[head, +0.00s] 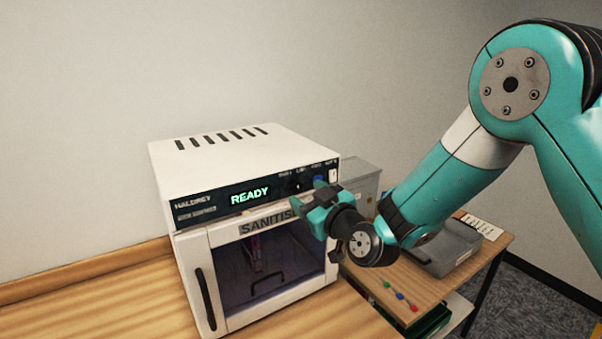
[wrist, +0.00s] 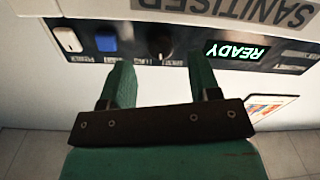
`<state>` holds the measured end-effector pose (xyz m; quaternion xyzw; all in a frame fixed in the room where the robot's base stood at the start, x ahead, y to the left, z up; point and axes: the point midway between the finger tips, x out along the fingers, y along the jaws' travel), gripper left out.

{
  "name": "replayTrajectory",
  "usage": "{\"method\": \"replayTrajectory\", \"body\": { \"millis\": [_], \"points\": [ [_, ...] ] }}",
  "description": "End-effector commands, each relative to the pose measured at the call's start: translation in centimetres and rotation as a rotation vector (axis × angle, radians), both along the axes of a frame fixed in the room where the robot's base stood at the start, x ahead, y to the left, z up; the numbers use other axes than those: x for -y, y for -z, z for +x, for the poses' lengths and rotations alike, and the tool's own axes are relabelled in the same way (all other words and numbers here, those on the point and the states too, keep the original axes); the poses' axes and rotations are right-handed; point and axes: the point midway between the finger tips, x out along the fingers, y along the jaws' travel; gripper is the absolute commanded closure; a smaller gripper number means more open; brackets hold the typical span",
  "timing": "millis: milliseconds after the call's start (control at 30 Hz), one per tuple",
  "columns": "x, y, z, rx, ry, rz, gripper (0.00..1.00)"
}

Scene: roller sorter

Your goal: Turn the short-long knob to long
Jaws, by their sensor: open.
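The short-long knob appears to be the round dark knob (wrist: 160,44) on the black control panel (wrist: 186,45), seen upside down in the wrist view. Its small labels are too blurred to read surely, and its pointer setting cannot be told. My gripper (wrist: 162,66) is open, with its two green fingers pointing at the panel, one on each side of the knob in the picture. No contact with the knob shows. In the head view my gripper (head: 310,199) is in front of the right part of the panel, just below the controls.
The white sanitiser cabinet (head: 220,152) shows a green READY display (head: 250,195). A blue button (wrist: 106,40) and a white switch (wrist: 67,40) sit beside the knob. The cabinet's glass door (head: 265,268) is shut. A grey tray (head: 448,250) and small coloured pieces (head: 400,296) lie on the right.

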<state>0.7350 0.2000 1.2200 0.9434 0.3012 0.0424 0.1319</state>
Motion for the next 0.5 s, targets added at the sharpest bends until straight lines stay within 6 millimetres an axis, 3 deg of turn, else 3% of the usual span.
{"method": "replayTrajectory", "body": {
  "millis": [200, 500],
  "points": [
    [-1.6, -0.2, 2.1, -0.001, -0.002, -0.001, 0.43],
    [-1.8, 0.1, 2.6, -0.001, 0.000, -0.001, 0.43]
  ]
}}
